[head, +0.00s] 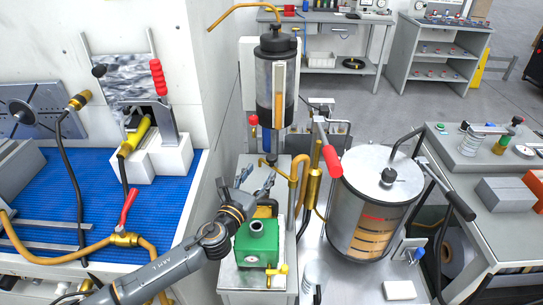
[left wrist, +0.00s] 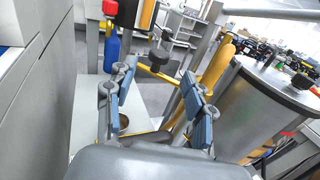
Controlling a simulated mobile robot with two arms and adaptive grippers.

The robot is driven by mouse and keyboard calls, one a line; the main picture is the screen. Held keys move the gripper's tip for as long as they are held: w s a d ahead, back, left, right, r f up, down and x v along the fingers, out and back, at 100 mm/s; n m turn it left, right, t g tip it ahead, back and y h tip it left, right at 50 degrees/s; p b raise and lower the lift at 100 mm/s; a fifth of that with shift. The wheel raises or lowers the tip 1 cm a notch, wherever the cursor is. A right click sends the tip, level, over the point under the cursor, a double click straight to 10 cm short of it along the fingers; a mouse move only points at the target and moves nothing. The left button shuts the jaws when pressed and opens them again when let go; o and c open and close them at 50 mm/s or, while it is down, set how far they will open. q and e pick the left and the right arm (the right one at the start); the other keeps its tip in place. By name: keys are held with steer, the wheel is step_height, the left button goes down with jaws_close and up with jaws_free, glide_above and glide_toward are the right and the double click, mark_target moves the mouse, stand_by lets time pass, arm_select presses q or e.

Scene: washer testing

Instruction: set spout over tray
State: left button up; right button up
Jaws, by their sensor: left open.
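My left gripper (head: 257,181) is open and empty above the green pump-like box (head: 257,246). In the left wrist view its open fingers (left wrist: 155,77) frame a thin brass-coloured pipe (left wrist: 160,73) with a black knob (left wrist: 159,50) above it. The pipe is beyond the fingertips and apparently apart from them. In the head view the black knob (head: 267,161) is just behind the gripper, below the clear cylinder (head: 278,88). The pipe is probably the spout. A tan, dish-like shape (left wrist: 143,138) lies low between the fingers, partly hidden; I cannot tell if it is the tray.
A large steel drum (head: 374,205) stands to the right, with a red-handled lever (head: 331,158) and a thick orange hose (head: 299,182) between it and the gripper. A white wall is close on the left. The blue-matted bench (head: 60,195) is farther left.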

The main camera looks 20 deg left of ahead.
mark_target(269, 160)
arm_select(q)
steer(key=w, duration=0.5)
steer(key=w+d, duration=0.1)
steer(key=w, duration=0.2)
steer(key=shift+w, duration=0.35)
jaws_close()
